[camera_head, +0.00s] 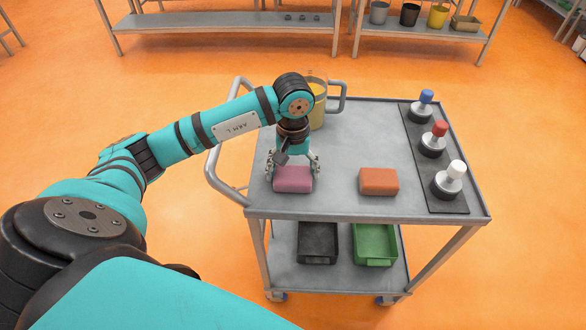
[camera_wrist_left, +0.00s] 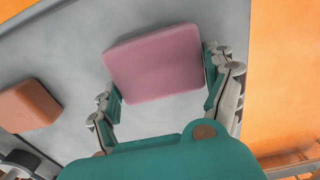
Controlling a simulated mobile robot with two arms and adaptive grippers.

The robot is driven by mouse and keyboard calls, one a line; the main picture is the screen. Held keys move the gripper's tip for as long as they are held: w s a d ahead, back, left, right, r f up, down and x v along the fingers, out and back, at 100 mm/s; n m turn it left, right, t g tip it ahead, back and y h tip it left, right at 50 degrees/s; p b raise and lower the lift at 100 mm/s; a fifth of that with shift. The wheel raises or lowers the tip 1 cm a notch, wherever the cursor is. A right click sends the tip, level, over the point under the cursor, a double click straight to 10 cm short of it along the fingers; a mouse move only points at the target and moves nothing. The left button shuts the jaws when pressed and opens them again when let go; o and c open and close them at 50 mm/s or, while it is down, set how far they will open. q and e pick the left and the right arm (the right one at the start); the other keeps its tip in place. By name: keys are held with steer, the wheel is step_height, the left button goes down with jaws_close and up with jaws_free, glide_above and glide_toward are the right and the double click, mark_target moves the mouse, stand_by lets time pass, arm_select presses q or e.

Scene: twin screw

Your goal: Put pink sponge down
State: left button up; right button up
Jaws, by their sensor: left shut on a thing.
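The pink sponge (camera_head: 292,180) is at the front left of the grey cart top. My left gripper (camera_head: 292,168) comes down on it from above, one finger at each side. In the left wrist view the pink sponge (camera_wrist_left: 155,62) sits between the two fingers of my left gripper (camera_wrist_left: 165,85), which are shut on it. I cannot tell for sure whether its underside touches the cart top. My right gripper is in neither view.
The cart top (camera_head: 335,190) also bears an orange sponge (camera_head: 378,182) to the right, a yellow-filled jug (camera_head: 317,105) at the back left, and a black mat (camera_head: 415,150) with three capped items. Black (camera_head: 317,243) and green (camera_head: 375,245) bins stand on the lower shelf.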

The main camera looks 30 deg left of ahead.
mark_target(293, 170)
arm_select(q)
steer(key=o, duration=0.8)
steer(key=shift+c, duration=0.2)
step_height(293, 170, up, 12)
stand_by(0.4)
